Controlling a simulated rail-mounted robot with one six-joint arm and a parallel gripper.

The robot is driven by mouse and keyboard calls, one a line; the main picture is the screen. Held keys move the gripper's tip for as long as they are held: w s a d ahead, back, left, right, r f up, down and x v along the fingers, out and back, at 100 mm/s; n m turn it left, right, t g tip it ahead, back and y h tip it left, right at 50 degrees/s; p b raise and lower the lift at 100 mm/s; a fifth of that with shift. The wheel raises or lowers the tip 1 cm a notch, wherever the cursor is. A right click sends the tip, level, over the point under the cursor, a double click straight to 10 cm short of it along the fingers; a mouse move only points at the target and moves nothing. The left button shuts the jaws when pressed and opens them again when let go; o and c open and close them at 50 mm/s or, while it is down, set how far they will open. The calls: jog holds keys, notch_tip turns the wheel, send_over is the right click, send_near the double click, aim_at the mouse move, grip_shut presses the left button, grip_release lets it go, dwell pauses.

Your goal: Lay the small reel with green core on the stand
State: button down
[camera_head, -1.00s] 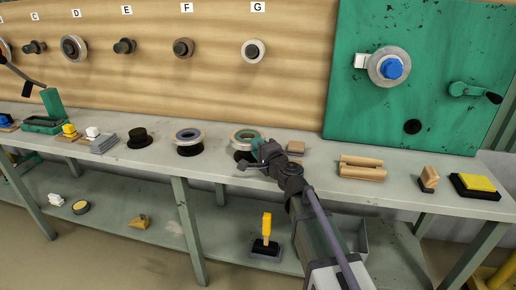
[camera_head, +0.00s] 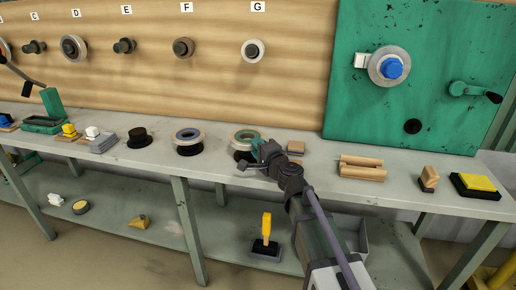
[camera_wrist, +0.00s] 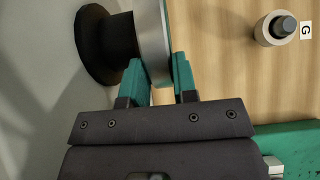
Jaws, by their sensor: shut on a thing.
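The reel with the green core (camera_head: 236,136) lies flat over a round black stand (camera_head: 243,156) on the bench. It has a pale rim, and its edge also shows in the wrist view (camera_wrist: 153,30). My gripper (camera_head: 259,151) comes from the right and is shut on the reel's rim. In the wrist view, one teal finger of my gripper (camera_wrist: 160,75) is on each side of the rim. The black stand (camera_wrist: 105,45) shows close against the reel's underside there; I cannot tell whether they touch.
A wooden block (camera_head: 296,147) and a wooden cradle (camera_head: 362,168) lie to the right. Wall pegs (camera_head: 183,48) and a green panel (camera_head: 425,120) rise behind.

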jog(key=shift+f+b, duration=0.5)
dwell(0.3)
jog(key=c, duration=0.8)
grip_release()
jog(key=shift+s, duration=0.1)
jog(key=shift+v, duration=4)
